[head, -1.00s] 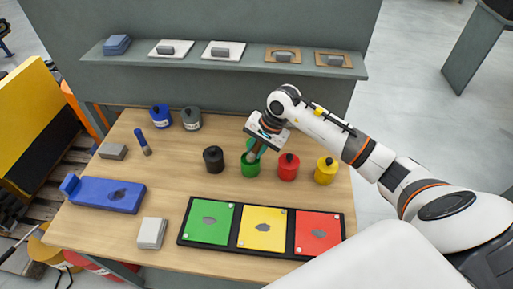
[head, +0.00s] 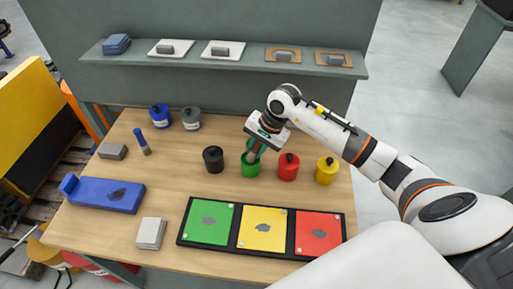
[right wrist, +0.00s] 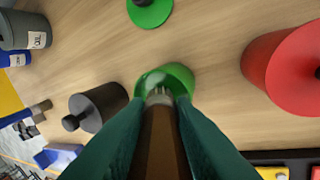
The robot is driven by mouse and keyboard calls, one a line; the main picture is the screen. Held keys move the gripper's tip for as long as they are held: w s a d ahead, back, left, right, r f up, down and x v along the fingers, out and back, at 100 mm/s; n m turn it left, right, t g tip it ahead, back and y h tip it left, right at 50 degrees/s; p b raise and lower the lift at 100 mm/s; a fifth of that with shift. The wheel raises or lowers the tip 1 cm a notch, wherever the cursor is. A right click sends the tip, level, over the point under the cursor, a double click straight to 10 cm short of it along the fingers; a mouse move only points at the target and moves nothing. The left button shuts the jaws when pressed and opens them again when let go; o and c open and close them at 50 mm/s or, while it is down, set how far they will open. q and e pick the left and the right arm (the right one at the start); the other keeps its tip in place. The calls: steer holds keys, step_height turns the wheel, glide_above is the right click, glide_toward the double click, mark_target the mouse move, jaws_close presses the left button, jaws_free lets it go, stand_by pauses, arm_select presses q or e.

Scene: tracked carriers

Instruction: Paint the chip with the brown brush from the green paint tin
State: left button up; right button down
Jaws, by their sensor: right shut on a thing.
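My right gripper (head: 264,137) is shut on the brown brush (head: 254,152), which points down at the open green paint tin (head: 250,169). In the right wrist view the brown handle (right wrist: 163,145) runs between the dark green fingers (right wrist: 160,112). The brush's ferrule and lower end are at the mouth of the green tin (right wrist: 181,76); whether the bristles touch paint is hidden. Grey irregular shapes lie on the green, yellow and red plates (head: 262,242); which one is the chip I cannot tell. My left gripper is not in view.
Closed black (head: 213,159), red (head: 288,166) and yellow (head: 326,170) tins stand beside the green one. A green lid (right wrist: 150,10) lies behind it.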

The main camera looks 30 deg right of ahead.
steer(key=shift+s+f, duration=0.1)
steer(key=shift+f, duration=0.05)
stand_by(0.4)
steer(key=shift+d+r+p, duration=0.1)
steer(key=shift+r+p, duration=0.3)
steer(key=shift+r, duration=0.4)
steer(key=shift+r+p, duration=1.05)
steer(key=shift+r, duration=1.8)
steer(key=s+a+r+n+g, duration=0.1)
steer(key=s+a+r+n, duration=0.1)
steer(key=s+a+n, duration=0.2)
steer(key=s+a+r+n+g, duration=0.2)
steer(key=s+a+n, duration=0.2)
steer(key=s, duration=0.6)
steer(key=n, duration=0.2)
steer(key=shift+a+r+n+g+y, duration=0.15)
steer(key=shift+r+n+g+y, duration=0.15)
steer(key=shift+n, duration=0.1)
